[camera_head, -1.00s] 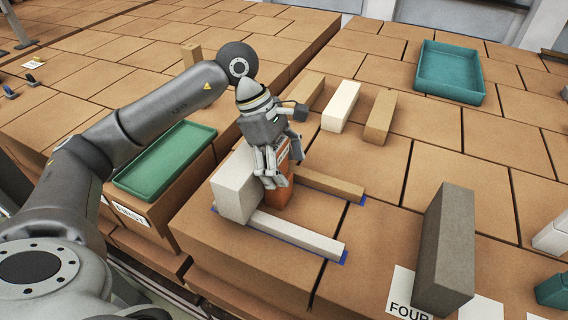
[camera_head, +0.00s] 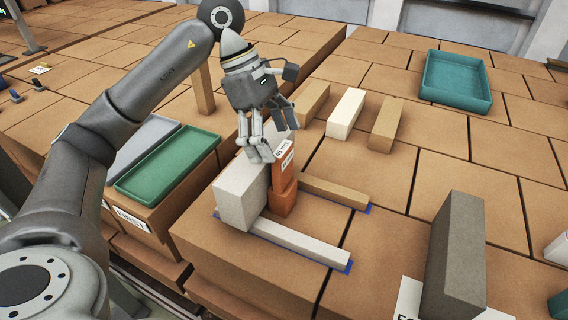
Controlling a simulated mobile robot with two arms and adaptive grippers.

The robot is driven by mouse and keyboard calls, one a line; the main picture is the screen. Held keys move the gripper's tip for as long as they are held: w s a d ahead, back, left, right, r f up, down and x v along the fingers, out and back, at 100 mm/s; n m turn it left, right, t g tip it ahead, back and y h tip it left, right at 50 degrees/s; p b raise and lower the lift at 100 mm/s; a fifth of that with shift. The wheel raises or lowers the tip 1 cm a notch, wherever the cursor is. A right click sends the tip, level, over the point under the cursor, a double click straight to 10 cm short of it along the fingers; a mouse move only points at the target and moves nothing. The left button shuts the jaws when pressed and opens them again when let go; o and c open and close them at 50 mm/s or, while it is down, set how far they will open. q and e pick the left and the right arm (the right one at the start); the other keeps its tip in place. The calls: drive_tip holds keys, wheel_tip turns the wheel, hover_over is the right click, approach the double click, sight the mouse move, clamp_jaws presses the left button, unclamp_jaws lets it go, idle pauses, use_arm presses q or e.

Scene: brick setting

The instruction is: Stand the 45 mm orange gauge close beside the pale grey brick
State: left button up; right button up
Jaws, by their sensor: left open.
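The orange gauge (camera_head: 284,186) stands upright with a white label near its top. It is close beside the right face of the pale grey brick (camera_head: 237,199), with little or no visible gap; I cannot tell whether they touch. My left gripper (camera_head: 272,147) is open just above and partly in front of the gauge's top, its fingers apart and holding nothing. The fingers hide part of the gauge's upper end and the brick's far top corner. My right gripper is not in view.
A pale strip (camera_head: 300,242) and a tan strip (camera_head: 335,190) lie on blue markings around the gauge. White (camera_head: 346,113) and tan (camera_head: 386,124) blocks lie behind. A dark grey block (camera_head: 455,258) stands at right. Teal (camera_head: 457,100) and green (camera_head: 168,160) trays flank the area.

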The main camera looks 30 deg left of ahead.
use_arm(q)
drive_tip(key=shift+v, duration=2.15)
